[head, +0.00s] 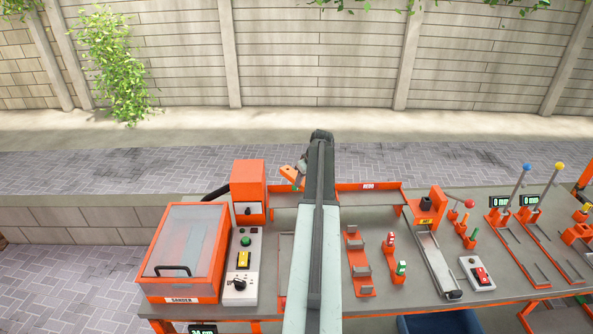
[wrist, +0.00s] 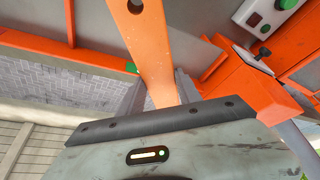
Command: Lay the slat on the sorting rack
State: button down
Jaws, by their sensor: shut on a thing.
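An orange slat (wrist: 152,50) with a hole near its far end runs up from between the two grey fingers of my gripper (wrist: 160,88) in the wrist view. My gripper is shut on it. In the head view a short part of the orange slat (head: 289,174) shows left of my arm's end, above the back edge of the bench. My arm hides the rest of it and most of my gripper. A long orange-edged rack (head: 370,197) with a small label runs along the back of the bench, partly behind my arm; I cannot read the label.
The bench (head: 335,302) carries an orange sander (head: 182,250) and a grey control box (head: 242,266) at left. An orange bracketed fixture (head: 358,262), a grey chute (head: 436,262) and lever stations (head: 515,212) stand at right. Paving and a wall lie behind.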

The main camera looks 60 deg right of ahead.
aim_at(304, 181)
jog(key=shift+w+d+r+n+p, duration=0.2)
jog(key=shift+r+n+p, duration=0.15)
jog(key=shift+n, duration=0.25)
jog(key=n, duration=0.1)
jog(key=r+n+y+p, duration=0.1)
jog(key=n, duration=0.1)
jog(key=n+y, duration=0.1)
jog(key=shift+d+r, duration=0.25)
jog(key=shift+d, duration=0.05)
jog(key=n, duration=0.2)
jog(key=r+n+y+p, duration=0.1)
jog(key=n, duration=0.1)
jog(key=shift+y, duration=0.3)
jog(key=shift+s+a+n+y, duration=0.2)
jog(key=shift+n+y, duration=0.1)
jog(key=shift+n, duration=0.5)
jog(key=shift+s, duration=0.1)
notch_tip(304, 181, down, 9)
jog(key=b, duration=0.8)
jog(key=shift+r, duration=0.1)
jog(key=shift+f+b, duration=0.6)
jog(key=shift+b, duration=0.15)
